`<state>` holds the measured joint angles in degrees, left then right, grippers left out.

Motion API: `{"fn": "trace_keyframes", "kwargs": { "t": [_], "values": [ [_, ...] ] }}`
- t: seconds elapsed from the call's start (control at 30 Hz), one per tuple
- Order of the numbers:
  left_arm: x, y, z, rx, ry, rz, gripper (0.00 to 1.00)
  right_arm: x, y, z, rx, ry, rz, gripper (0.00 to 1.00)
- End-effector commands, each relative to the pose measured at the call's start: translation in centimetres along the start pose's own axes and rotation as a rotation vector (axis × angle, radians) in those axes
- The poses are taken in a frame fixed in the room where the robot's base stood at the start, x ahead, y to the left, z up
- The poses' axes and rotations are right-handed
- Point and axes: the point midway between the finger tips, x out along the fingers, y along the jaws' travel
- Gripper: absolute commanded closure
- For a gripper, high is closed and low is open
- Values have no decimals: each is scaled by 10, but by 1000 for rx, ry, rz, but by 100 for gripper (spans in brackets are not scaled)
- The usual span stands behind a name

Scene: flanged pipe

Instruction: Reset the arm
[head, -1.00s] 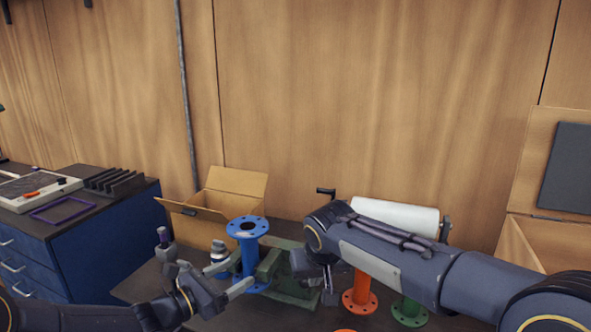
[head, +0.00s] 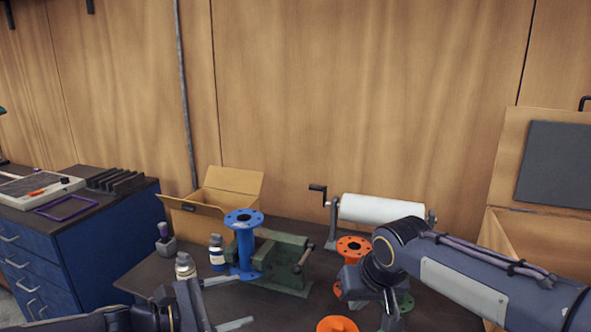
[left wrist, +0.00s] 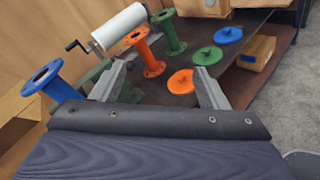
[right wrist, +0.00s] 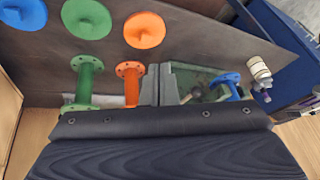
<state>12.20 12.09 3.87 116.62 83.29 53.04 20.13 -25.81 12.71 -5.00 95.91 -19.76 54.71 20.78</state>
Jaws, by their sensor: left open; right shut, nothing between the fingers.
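A blue flanged pipe (head: 245,248) stands upright at the jaws of the green vise (head: 285,262); whether it is clamped I cannot tell. My left gripper (head: 229,303) is open and empty, in front of the pipe and apart from it. In the left wrist view the blue pipe (left wrist: 50,84) is left of the open fingers (left wrist: 163,88). My right gripper (right wrist: 169,86) is shut with nothing in it, over the table right of the vise. In the right wrist view, an orange flanged pipe (right wrist: 130,82) and a green flanged pipe (right wrist: 87,82) stand left of its fingers.
A cardboard box (head: 222,192), bottles (head: 217,252) and a paper-roll holder (head: 382,211) stand around the vise. Orange (right wrist: 144,30), green (right wrist: 87,18) and blue (right wrist: 25,12) discs lie near the table edge. A wooden box (head: 540,245) is at the right.

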Motion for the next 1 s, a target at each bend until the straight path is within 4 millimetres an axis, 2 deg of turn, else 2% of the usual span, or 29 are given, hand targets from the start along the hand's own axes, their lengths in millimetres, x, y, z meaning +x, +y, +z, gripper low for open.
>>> {"fn": "trace_keyframes", "kwargs": {
  "t": [0.03, 0.17, 0.27, 0.3, 0.43, 0.5, 0.6, 0.73, 0.97, 1.0],
  "values": [
    [-7, -11, 10, 80, 15, -36, 32, -8, 12, 11, 22, 1, -12, 100],
    [-30, -49, 28, 325, 72, -159, 32, -27, 38, 48, 66, 2, -49, 100],
    [-58, -89, 36, 583, 141, -287, 32, -43, 57, 91, 114, 11, -84, 100],
    [-72, -106, 36, 703, 175, -347, 32, -49, 64, 112, 136, 17, -100, 100],
    [-119, -152, 24, 1076, 302, -541, 32, -59, 73, 178, 196, 44, -139, 100],
    [-142, -169, 13, 1237, 366, -632, 32, -58, 72, 206, 223, 60, -151, 100],
    [-166, -182, 1, 1407, 442, -735, 32, -55, 68, 236, 248, 80, -163, 100],
    [-183, -188, -9, 1523, 502, -813, 32, -50, 64, 256, 265, 93, -169, 100],
    [-188, -190, -12, 1551, 518, -837, 32, -49, 63, 260, 268, 95, -171, 100],
    [-188, -190, -12, 1551, 518, -837, 35, -49, 63, 260, 268, 95, -171, 100]
  ]
}}
